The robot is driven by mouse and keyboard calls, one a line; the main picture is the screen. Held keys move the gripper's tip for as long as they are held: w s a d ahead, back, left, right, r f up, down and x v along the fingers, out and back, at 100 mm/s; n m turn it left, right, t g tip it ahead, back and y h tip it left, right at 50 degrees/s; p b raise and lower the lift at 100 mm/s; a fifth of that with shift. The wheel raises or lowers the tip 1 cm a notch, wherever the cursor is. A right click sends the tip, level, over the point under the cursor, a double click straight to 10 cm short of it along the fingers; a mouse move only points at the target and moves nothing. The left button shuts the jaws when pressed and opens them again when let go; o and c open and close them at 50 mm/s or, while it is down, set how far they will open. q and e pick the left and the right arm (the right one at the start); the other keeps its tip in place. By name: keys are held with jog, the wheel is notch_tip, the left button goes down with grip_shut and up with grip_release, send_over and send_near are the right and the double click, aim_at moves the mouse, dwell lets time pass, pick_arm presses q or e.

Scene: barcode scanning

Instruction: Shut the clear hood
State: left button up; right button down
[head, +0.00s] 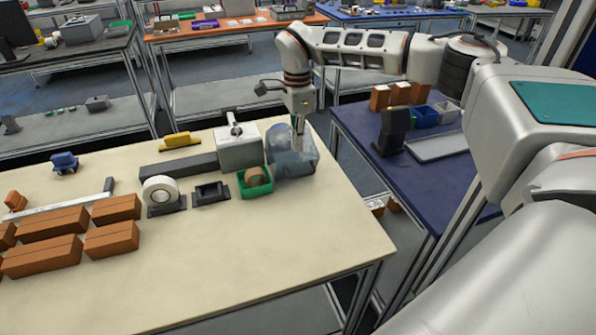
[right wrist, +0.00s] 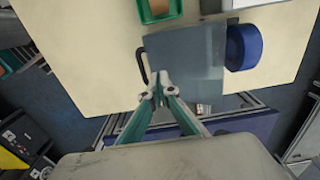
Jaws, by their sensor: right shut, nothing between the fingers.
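The clear hood (head: 290,166) is a bluish see-through cover near the right end of the cream table, beside the grey box (head: 238,150). In the right wrist view the hood (right wrist: 190,60) shows as a grey-blue see-through panel with a dark handle (right wrist: 142,66) along its left side. I cannot tell for certain how far it is open. My right gripper (head: 299,146) points down at the hood in the head view. In the right wrist view its fingertips (right wrist: 167,88) are together, empty, near the panel's lower left corner; contact is unclear. My left gripper is out of view.
A green bin (head: 244,191) with a tape roll stands left of the hood. A round blue thing (right wrist: 242,47) sits at the panel's right side. A white roll (head: 160,190) and brown boxes (head: 110,240) stand further left. The front right of the cream table is clear.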

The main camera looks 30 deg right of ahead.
aim_at(289, 131)
jog(key=shift+w+d+r, duration=0.2)
jog(key=shift+w+r, duration=0.65)
jog(key=shift+w, duration=0.1)
jog(key=shift+w+d+r, duration=0.2)
jog(key=shift+w+r, duration=0.2)
jog(key=shift+w, duration=0.3)
jog(key=shift+w+d+r, duration=0.15)
jog(key=shift+w+r, duration=0.25)
jog(key=shift+w, duration=0.25)
jog(key=shift+w+d+r, duration=0.15)
jog(key=shift+w+r, duration=0.1)
jog(key=shift+w, duration=0.45)
jog(key=shift+w+d+r, duration=0.15)
jog(key=shift+w+r, duration=0.1)
jog(key=shift+w, duration=0.45)
jog(key=shift+w+d+r, duration=0.1)
jog(key=shift+w+d, duration=0.1)
jog(key=shift+w, duration=0.55)
jog(key=shift+w+d+r, duration=0.1)
jog(key=shift+w+d, duration=0.1)
jog(key=shift+w, duration=0.55)
jog(key=shift+r, duration=2.45)
